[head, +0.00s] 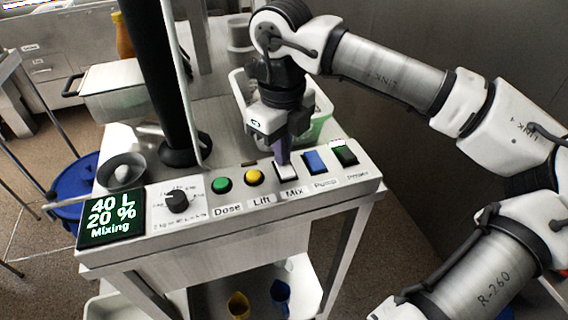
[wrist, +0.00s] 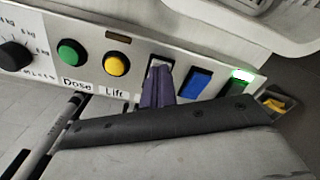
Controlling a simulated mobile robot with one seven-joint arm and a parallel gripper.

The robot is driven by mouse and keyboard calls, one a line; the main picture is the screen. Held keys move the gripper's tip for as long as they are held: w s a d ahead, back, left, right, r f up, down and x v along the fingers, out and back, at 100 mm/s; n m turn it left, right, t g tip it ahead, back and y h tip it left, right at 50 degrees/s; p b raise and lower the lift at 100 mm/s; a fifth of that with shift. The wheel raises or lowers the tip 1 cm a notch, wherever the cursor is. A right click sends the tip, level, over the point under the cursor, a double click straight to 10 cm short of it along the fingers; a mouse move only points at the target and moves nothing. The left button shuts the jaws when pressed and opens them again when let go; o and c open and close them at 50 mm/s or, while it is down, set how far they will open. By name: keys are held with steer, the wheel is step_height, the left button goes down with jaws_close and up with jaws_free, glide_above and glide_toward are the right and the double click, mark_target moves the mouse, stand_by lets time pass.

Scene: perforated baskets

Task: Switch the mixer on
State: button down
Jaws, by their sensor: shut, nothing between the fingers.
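The control panel (head: 240,208) of the mixer carries a white rocker labelled Mix (head: 287,172). My gripper (head: 283,161) is shut and empty, with its purple fingertips at the Mix rocker, seemingly touching it. In the wrist view the fingers (wrist: 157,92) cover most of the white rocker (wrist: 160,64), so its tilt is hard to tell. The display (head: 111,217) reads "40 L 20 % Mixing".
Left of Mix are a black knob (head: 177,201), the green Dose button (head: 222,184) and the yellow Lift button (head: 254,177). Right of it are the blue Pump rocker (head: 315,162) and the green power rocker (head: 345,156), lit. A pale basket (head: 322,125) stands behind the panel.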

steer(key=shift+r+p, duration=1.95)
steer(key=shift+r, duration=1.5)
